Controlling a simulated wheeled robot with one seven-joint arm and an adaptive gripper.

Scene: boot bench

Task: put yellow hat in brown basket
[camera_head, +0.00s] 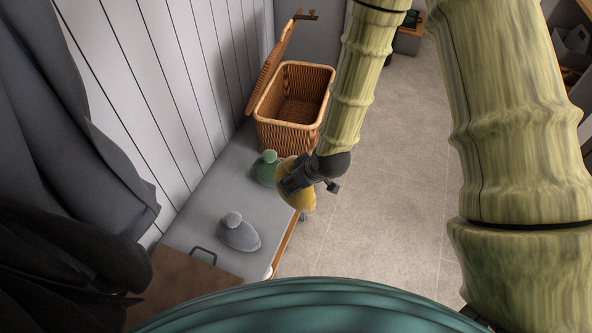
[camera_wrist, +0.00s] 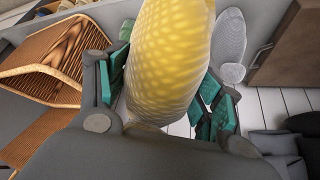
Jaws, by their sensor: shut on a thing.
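The yellow hat (camera_head: 299,195) is in my gripper (camera_head: 312,178), over the front edge of the bench. In the wrist view the yellow hat (camera_wrist: 168,60) fills the space between the fingers of my gripper (camera_wrist: 165,90), which are shut on it. The brown basket (camera_head: 289,108) is woven, stands at the far end of the bench, and has its lid (camera_head: 273,62) tilted open to the left. Its inside looks empty from the head view. The basket (camera_wrist: 35,140) also shows at the left of the wrist view. My gripper is in front of the basket, outside its rim.
A green hat (camera_head: 264,168) sits on the bench (camera_head: 195,205) just left of my gripper. A grey hat (camera_head: 238,233) lies nearer on the bench. Dark coats (camera_head: 60,130) hang at the left. The floor (camera_head: 390,190) to the right is clear.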

